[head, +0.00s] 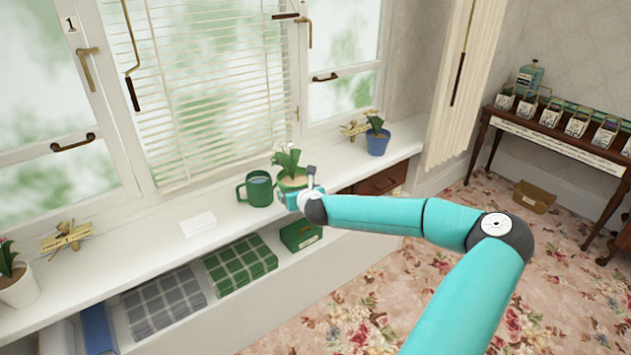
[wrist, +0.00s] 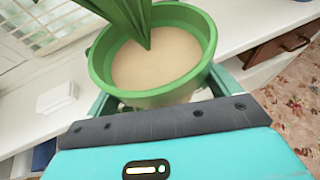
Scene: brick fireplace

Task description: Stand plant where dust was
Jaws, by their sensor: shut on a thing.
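A plant with long green leaves and a white bloom (head: 288,162) stands upright in a green pot (head: 292,183) at the sill, right of a green mug. My gripper (head: 296,193) is shut on the pot from the room side. In the wrist view, the green pot (wrist: 206,32) with pale brown soil sits between my fingers, with leaves rising from it. I cannot tell whether the pot's base touches the sill. I see no dust on the white window sill (head: 130,258). Two other potted plants stand on it: a blue pot (head: 378,144) right and a white pot (head: 19,290) left.
A white folded item (head: 198,224) lies farther left, and brass ornaments (head: 66,237) stand near both ends. Checked cloths (head: 240,268) and a green box (head: 300,234) sit below. Bare sill lies right of the pot.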

